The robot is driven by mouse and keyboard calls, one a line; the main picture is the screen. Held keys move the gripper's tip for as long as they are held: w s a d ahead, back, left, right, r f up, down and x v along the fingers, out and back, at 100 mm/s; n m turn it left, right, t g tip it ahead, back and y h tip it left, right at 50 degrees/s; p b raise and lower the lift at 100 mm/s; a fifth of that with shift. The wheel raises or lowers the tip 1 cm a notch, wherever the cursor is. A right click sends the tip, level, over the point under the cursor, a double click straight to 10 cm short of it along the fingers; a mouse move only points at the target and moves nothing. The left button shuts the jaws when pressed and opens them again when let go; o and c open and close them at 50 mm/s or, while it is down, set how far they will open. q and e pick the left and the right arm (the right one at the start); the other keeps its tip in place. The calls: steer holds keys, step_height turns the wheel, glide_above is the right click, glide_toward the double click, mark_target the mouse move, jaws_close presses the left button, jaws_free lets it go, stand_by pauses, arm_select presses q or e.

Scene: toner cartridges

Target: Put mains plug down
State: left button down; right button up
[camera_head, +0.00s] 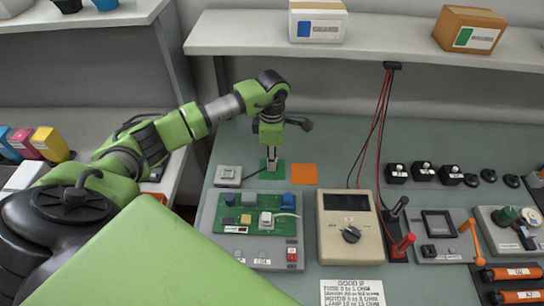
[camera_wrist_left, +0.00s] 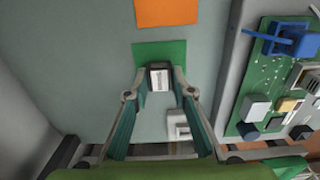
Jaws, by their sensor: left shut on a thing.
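My left gripper (camera_head: 271,165) points down over a green square (camera_head: 265,173) on the bench. It is shut on a small block with a pale face and dark edge, which I take for the mains plug (camera_wrist_left: 160,78). In the left wrist view the block sits between the fingertips (camera_wrist_left: 159,84), at the near edge of the green square (camera_wrist_left: 150,52). I cannot tell whether it touches the surface. A pale grey box (camera_head: 228,173) lies left of the gripper, with a thin dark cord beside it. My right gripper is not in view.
An orange square (camera_head: 303,174) lies right of the green one. A circuit board (camera_head: 255,217) and a beige meter (camera_head: 348,228) stand nearer me. Red and black leads (camera_head: 380,130) hang to the right. A shelf (camera_head: 250,45) with boxes runs above the bench.

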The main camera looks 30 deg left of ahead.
arm_select(q)
steer(key=shift+f, duration=0.1)
steer(key=c, duration=1.7)
jaws_free()
steer(key=shift+r, duration=0.35)
steer(key=shift+r+b, duration=1.3)
steer(key=shift+r, duration=4.55)
